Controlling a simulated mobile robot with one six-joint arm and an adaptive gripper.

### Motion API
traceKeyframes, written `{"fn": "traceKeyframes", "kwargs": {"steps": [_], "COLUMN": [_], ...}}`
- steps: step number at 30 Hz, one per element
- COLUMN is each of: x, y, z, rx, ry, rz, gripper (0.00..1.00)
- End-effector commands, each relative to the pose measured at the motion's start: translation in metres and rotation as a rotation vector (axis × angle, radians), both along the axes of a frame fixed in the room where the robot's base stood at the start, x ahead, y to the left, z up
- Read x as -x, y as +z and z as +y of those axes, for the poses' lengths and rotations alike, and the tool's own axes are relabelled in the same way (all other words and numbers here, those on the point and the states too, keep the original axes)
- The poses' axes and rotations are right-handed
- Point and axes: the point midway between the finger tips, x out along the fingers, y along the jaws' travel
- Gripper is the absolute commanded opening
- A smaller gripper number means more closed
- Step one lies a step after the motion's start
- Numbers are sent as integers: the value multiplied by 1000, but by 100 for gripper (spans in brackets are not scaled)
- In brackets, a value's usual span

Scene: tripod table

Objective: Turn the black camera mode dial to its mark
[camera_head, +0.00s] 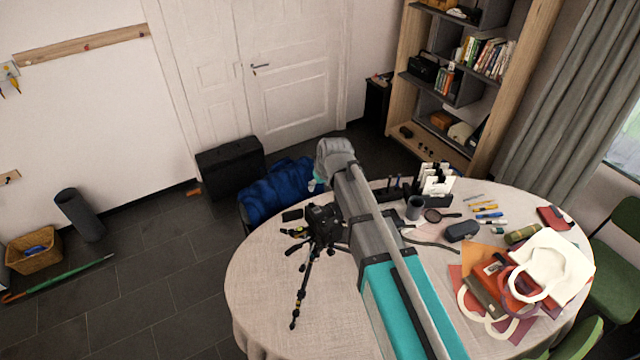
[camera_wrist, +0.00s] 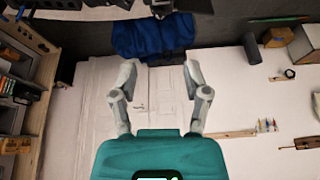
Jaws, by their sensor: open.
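A black camera (camera_head: 322,222) stands on a small black tripod (camera_head: 304,284) on the round table, left of my arm. Its mode dial is too small to make out. My gripper (camera_wrist: 160,72) is open in the wrist view, with nothing between its two grey fingers. In the head view my wrist is above and behind the camera, and the fingers cannot be made out there. Dark shapes cross the top edge of the wrist view; I cannot tell whether they are the camera.
The table (camera_head: 262,280) has a pale cloth, clear at its left front. A dark organizer (camera_head: 432,198), a grey cup (camera_head: 414,208), a glasses case (camera_head: 461,231) and a white bag (camera_head: 555,262) lie right of my arm. A blue cloth (camera_head: 275,190) is behind the table.

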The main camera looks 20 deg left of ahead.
Motion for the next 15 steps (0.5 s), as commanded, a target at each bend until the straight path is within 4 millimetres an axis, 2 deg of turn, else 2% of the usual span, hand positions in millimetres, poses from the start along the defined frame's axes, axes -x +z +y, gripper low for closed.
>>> {"fn": "traceKeyframes", "kwargs": {"steps": [5,8,11,15], "x": [0,0,0,3], "y": [-3,-10,-21,-44], "z": [-4,-15,-34,-76], "rx": [2,7,14,34], "ry": [-6,-23,-52,-117], "rz": [2,9,21,50], "gripper": [61,61,61,61]}}
